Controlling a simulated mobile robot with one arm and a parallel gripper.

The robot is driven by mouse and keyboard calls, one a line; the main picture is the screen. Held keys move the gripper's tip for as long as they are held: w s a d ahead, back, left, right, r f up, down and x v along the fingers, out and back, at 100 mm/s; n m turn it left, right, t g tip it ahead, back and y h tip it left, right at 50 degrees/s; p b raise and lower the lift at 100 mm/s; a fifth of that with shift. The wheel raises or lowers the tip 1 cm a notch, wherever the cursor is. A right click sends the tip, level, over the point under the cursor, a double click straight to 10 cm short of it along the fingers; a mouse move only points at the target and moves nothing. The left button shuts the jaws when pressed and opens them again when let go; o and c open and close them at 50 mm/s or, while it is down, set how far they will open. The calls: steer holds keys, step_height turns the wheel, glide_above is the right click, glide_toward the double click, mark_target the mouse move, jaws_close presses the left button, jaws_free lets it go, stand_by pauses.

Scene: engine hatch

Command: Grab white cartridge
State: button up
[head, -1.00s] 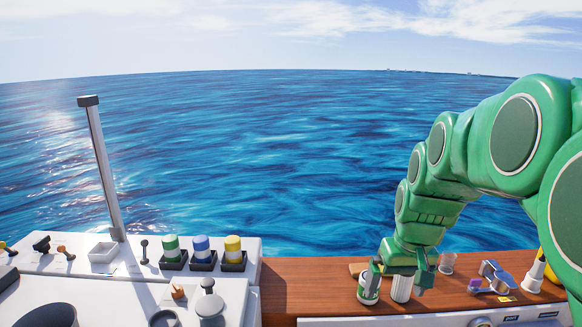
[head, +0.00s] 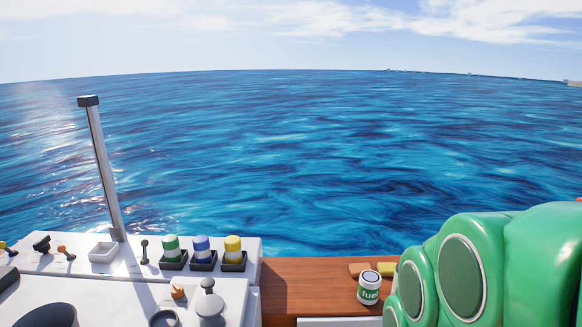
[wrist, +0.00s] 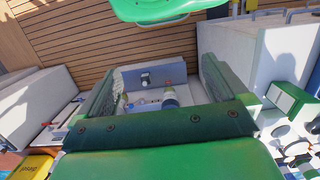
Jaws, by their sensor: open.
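I cannot make out a white cartridge for certain in either view now. In the head view my green arm covers the right part of the wooden ledge (head: 310,280), where a white ribbed cylinder stood earlier. My gripper (wrist: 163,68) shows in the wrist view with its two green fingers wide apart. Beyond the fingers is a white recess with a small pale bottle-like object (wrist: 170,97) and a dark fitting (wrist: 146,79). I cannot tell what they are, and nothing is seen gripped. My gripper is out of the head view.
Green (head: 172,248), blue (head: 203,249) and yellow (head: 233,249) cylinders stand in dark trays on the white console. A tall post (head: 105,170) rises at left.

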steer(key=shift+s, duration=0.1)
stand_by(0.3)
steer(key=w+d+f+t+h, duration=0.1)
steer(key=w+d+f+t, duration=0.5)
steer(key=w, duration=1)
steer(key=w+d+f+t, duration=0.25)
steer(key=w+d, duration=0.55)
steer(key=w, duration=0.8)
steer(key=w+d+f+t+h, duration=0.1)
steer(key=w+d+f+t, duration=0.45)
steer(key=w, duration=1.05)
steer(key=shift+w+d+f+n+t+y, duration=0.5)
steer(key=shift+w+d+f+t+y, duration=1.8)
steer(key=shift+f, duration=2.4)
steer(key=w+t+h, duration=0.1)
steer(key=w, duration=0.7)
steer(key=shift+w+d, duration=0.15)
steer(key=shift+w, duration=0.25)
steer(key=c, duration=1.1)
